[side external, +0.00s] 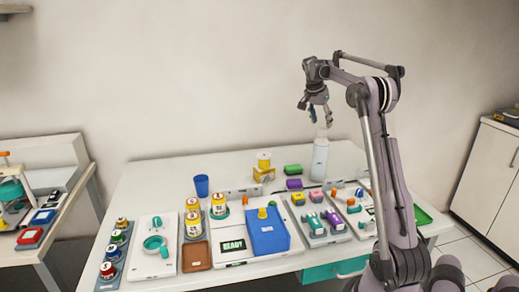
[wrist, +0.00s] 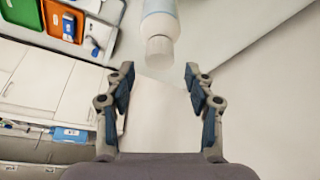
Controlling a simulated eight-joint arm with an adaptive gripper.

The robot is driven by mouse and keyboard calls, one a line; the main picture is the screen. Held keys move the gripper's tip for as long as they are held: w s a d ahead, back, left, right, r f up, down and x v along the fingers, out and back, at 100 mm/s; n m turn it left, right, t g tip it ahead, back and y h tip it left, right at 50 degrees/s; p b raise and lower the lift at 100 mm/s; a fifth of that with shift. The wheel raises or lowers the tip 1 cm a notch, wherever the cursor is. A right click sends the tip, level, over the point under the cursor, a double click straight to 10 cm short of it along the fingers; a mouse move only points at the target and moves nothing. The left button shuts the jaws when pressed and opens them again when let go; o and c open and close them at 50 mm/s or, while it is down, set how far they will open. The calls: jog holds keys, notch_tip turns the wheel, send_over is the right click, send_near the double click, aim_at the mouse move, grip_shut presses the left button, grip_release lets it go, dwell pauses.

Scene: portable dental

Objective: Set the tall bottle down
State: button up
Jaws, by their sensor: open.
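The tall bottle (side external: 320,160) is white with a pale cap and stands upright toward the back right of the table (side external: 150,188). My gripper (side external: 319,120) is above it, fingers pointing down near the bottle's top. In the wrist view, the bottle (wrist: 159,12) shows at the top centre, with its cap toward me. My gripper (wrist: 158,76) has its two fingers spread wide there, with nothing between the pads. The cap lies just beyond the fingertips, and I see no contact. The bottle's base is out of the wrist view.
Trays and a blue-topped device (side external: 268,230) fill the front. The back left is clear.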

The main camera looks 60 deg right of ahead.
jog(key=s+v, duration=0.1)
jog(key=v, duration=0.6)
jog(key=w+a+n+t, duration=0.25)
jog(key=a+n, duration=0.25)
jog(key=a, duration=0.9)
jog(key=w+a+n+t, duration=0.2)
jog(key=w+a+n, duration=0.3)
jog(key=a, duration=0.9)
jog(key=s+a+f+n+t+y, duration=0.2)
jog(key=s+a+f+n, duration=0.3)
jog(key=a, duration=0.6)
jog(key=s+a+f+n+t+y, duration=0.2)
jog(key=s+a+f+n, duration=0.4)
jog(key=a+f, duration=0.2)
jog(key=a, duration=0.2)
jog(key=shift+s+a+f, duration=0.2)
jog(key=shift+s+a, duration=0.2)
